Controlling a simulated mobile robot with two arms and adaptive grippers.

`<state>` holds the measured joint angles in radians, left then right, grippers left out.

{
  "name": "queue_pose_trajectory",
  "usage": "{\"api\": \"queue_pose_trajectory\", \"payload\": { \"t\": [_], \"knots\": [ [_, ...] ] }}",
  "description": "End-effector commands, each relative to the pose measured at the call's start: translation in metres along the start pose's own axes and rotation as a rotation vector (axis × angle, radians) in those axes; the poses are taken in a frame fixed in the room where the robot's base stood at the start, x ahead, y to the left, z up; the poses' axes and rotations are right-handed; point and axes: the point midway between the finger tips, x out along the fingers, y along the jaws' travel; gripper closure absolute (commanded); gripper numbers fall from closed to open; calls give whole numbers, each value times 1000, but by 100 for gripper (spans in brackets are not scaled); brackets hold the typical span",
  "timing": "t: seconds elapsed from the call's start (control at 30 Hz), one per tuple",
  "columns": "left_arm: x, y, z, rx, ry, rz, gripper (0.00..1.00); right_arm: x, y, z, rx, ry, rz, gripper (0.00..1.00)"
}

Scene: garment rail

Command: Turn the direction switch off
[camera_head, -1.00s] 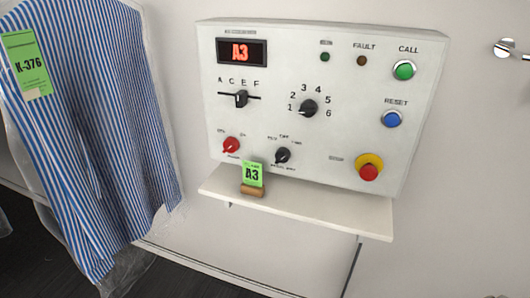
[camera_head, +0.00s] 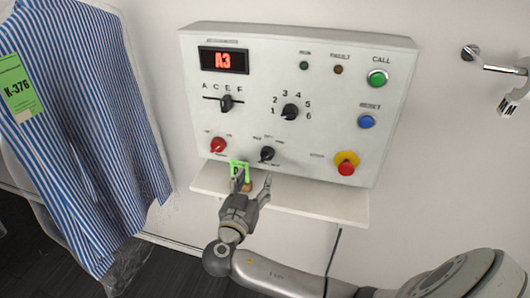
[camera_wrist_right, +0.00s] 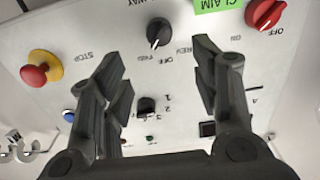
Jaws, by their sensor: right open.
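The direction switch (camera_head: 267,154) is a black knob low on the white control panel (camera_head: 330,110). In the right wrist view the same switch (camera_wrist_right: 158,32) appears upside down, with FWD, OFF and REV printed around it. Its pointer seems turned toward FWD, though this is hard to tell. My right gripper (camera_head: 253,182) is open and empty, in front of and a little below the switch in the head view. In the right wrist view the fingers of this gripper (camera_wrist_right: 160,62) are spread apart, and the knob shows beyond the gap. My left gripper is out of view.
A red knob (camera_head: 218,145) sits left of the switch, and a red emergency button (camera_head: 346,168) to the right. A shelf (camera_head: 320,202) juts out below, with a green tag (camera_head: 236,168) partly behind my finger. A striped shirt (camera_head: 90,120) hangs at left.

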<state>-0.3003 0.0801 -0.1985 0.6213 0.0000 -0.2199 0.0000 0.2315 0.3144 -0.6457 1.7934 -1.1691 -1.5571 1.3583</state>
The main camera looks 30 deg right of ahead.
Motion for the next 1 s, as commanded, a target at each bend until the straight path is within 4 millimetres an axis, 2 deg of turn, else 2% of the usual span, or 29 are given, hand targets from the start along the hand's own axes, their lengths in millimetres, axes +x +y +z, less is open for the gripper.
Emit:
{"api": "queue_pose_trajectory", "payload": {
  "t": [0.17, 0.4, 0.6, 0.8, 1.0],
  "knots": [
    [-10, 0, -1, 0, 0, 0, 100, 19, 1, -6, 5, 8, 6, 44],
    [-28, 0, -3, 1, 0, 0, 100, 66, 1, -6, 1, 7, 5, 44],
    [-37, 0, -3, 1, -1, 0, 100, 94, 1, -4, 2, 4, 3, 44],
    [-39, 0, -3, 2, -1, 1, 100, 106, 1, -2, 4, 2, 2, 44],
    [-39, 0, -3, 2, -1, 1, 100, 107, 1, -1, 4, 1, 2, 44]
  ]
}}
